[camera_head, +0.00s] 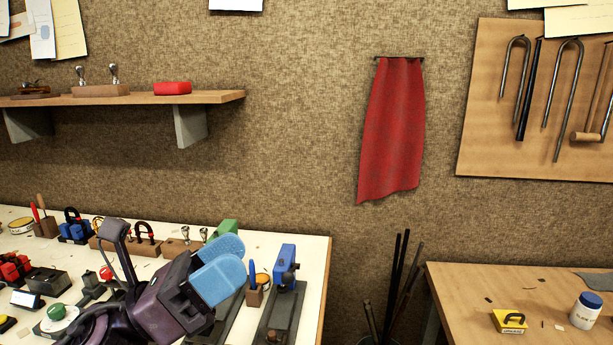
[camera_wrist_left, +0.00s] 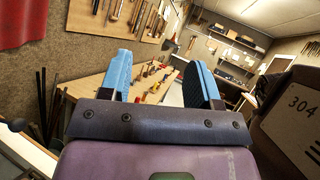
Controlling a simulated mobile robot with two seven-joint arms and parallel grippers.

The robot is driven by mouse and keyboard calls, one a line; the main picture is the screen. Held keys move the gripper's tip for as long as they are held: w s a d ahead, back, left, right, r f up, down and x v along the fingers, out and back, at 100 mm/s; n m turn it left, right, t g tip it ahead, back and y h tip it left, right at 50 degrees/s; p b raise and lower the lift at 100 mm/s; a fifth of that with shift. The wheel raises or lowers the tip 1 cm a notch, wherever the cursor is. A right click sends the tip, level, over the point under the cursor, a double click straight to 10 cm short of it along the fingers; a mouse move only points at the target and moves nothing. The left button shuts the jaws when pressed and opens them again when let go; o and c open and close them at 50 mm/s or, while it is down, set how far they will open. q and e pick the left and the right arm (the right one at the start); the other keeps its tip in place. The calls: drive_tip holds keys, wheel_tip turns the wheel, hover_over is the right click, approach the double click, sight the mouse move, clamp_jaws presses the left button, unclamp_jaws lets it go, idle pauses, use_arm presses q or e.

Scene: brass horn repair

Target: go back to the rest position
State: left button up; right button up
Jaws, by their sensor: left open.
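My left gripper (camera_head: 222,262) is raised over the right part of the white workbench in the head view. Its two blue fingers point up and to the right. In the left wrist view the blue fingers (camera_wrist_left: 165,85) stand apart with nothing between them. It holds nothing and appears clear of the bench items. My right gripper does not show in either view.
The white bench (camera_head: 312,262) carries several small tools, including a blue clamp-like device (camera_head: 286,262) near its right edge. A wooden table (camera_head: 460,290) stands at right with a yellow box (camera_head: 508,321) and white jar (camera_head: 585,311). Dark rods (camera_head: 398,275) stand between. A red cloth (camera_head: 392,130) hangs behind.

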use_arm(q)
drive_tip(key=w+a+f+n+t+y, duration=0.1)
drive_tip(key=a+f+n+t+y, duration=0.35)
drive_tip(key=n, duration=0.75)
drive_tip(key=w+a+f+n+t+y, duration=0.1)
drive_tip(key=a+f+n+t+y, duration=0.1)
drive_tip(key=a+f+n+y, duration=0.6)
drive_tip(key=w+a+f+n+t+y, duration=0.1)
drive_tip(key=a+f+n+t+y, duration=0.35)
drive_tip(key=n+y, duration=0.8)
drive_tip(key=s+a+f+n+g+h, duration=0.2)
drive_tip(key=s+f+n+g, duration=1.35)
drive_tip(key=s+f, duration=0.5)
drive_tip(key=w+f+m+t+b, duration=0.1)
drive_tip(key=w+f+t+b, duration=0.2)
drive_tip(key=f, duration=0.5)
drive_tip(key=w+f+m+t+b, duration=0.1)
drive_tip(key=w+f+t+b, duration=0.3)
drive_tip(key=f, duration=0.4)
drive_tip(key=shift+w+d+h, duration=0.15)
drive_tip(key=shift+d+h, duration=0.25)
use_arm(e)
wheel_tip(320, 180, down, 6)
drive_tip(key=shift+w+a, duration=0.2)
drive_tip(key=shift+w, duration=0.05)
use_arm(q)
drive_tip(key=shift+t, duration=0.25)
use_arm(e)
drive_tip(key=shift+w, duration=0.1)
